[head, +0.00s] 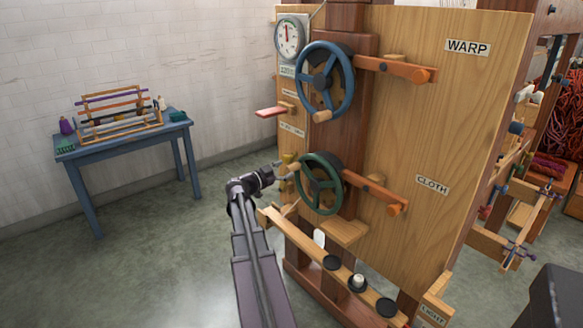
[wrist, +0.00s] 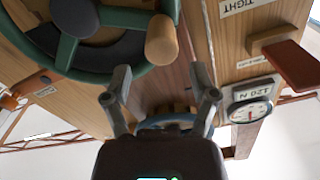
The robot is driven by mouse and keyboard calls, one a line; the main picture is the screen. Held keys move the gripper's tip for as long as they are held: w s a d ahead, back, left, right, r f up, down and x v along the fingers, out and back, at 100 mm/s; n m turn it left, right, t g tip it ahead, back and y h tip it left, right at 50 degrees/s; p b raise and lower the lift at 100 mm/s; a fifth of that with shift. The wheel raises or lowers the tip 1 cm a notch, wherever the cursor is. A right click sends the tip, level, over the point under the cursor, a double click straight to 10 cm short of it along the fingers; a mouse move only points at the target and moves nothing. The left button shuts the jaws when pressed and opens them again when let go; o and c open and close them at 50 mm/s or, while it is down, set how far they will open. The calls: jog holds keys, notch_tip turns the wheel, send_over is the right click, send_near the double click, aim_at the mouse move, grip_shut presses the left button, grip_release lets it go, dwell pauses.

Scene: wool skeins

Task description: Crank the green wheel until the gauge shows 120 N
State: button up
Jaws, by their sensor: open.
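The green wheel (head: 337,187) is upright on the lower part of the wooden post. It fills the upper left of the wrist view (wrist: 66,53), with its wooden crank handle (wrist: 161,40) on the rim. My gripper (head: 281,172) is at the wheel's left side in the head view. In the wrist view my gripper (wrist: 162,95) has its fingers apart with nothing between them; the handle is just beyond the tips. The gauge (head: 289,38) is at the top of the post. The wrist view shows it upside down (wrist: 250,113), labelled 120 N; its red needle is too small to read.
A blue wheel (head: 351,82) is above the green one. Wooden levers (head: 385,196) are to the right. A ledge with dark discs (head: 332,262) is below. A blue table (head: 120,143) stands left; the floor between is clear.

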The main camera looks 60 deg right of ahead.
aim_at(295, 167)
jog(key=v, duration=0.6)
dwell(0.3)
jog(key=shift+w+a+f+n+b, duration=0.3)
jog(key=shift+w+a+n+b, duration=0.05)
jog(key=shift+a, duration=0.15)
jog(key=shift+w+a+f+n+b, duration=0.3)
jog(key=shift+a+f+n, duration=0.05)
jog(key=shift+a, duration=0.15)
jog(key=shift+d, duration=0.1)
jog(key=x, duration=1.3)
jog(key=shift+s+d, duration=0.1)
jog(key=shift+d, duration=0.2)
grip_shut()
